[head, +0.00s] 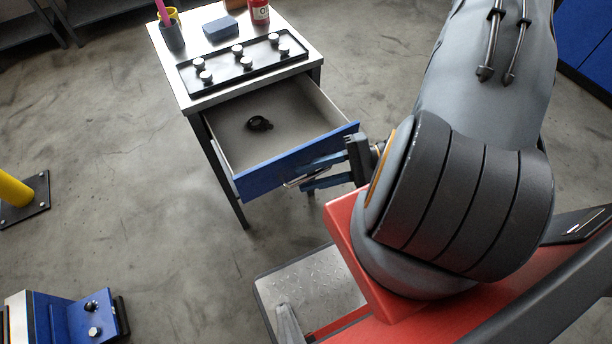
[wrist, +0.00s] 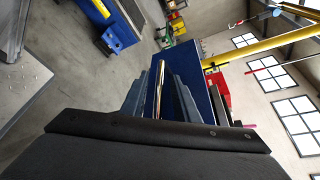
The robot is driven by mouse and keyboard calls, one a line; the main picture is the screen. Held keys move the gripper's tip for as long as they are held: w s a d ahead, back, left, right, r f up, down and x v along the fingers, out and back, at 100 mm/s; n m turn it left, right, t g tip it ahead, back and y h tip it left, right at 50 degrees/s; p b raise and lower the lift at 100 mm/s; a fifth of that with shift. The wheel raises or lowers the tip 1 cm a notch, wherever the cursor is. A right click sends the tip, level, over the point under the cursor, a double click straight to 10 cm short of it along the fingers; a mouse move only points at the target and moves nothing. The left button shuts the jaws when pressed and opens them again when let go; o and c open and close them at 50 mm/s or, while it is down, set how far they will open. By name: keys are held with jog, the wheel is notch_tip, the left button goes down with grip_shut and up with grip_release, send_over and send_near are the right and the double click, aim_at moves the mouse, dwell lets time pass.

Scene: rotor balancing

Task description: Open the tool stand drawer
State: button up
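The tool stand (head: 188,98) is a white-topped table with dark legs. Its blue-fronted drawer (head: 262,178) is pulled well out, and a small black object (head: 259,123) lies on its grey floor. My gripper (head: 308,174) is at the right part of the drawer front, with its two fingers apart around the metal handle (head: 291,183). In the wrist view the handle (wrist: 158,88) runs between the fingers, with gaps beside it, against the blue drawer front (wrist: 177,72). The contact at the fingertips is partly hidden.
On the stand are a black tray (head: 215,84) with several metal knobs, a cup (head: 172,38), a blue block (head: 220,27) and a red container (head: 259,12). A yellow post (head: 14,190) stands at left. Floor left of the stand is clear.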

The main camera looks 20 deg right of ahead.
jog(key=v, duration=0.7)
jog(key=shift+d+b, duration=0.4)
jog(key=shift+b, duration=0.05)
jog(key=w+a+r+n+g+h, duration=0.2)
jog(key=w+a+r+n+h, duration=0.1)
jog(key=r+h, duration=0.4)
jog(key=w+a+r+n+g+h, duration=0.2)
jog(key=w+a+r+n+h, duration=0.1)
jog(key=r+n+h, duration=0.3)
notch_tip(320, 180, up, 2)
jog(key=shift+w+a+r+h, duration=0.2)
jog(key=shift+w+a+h, duration=0.25)
jog(key=shift+h, duration=0.45)
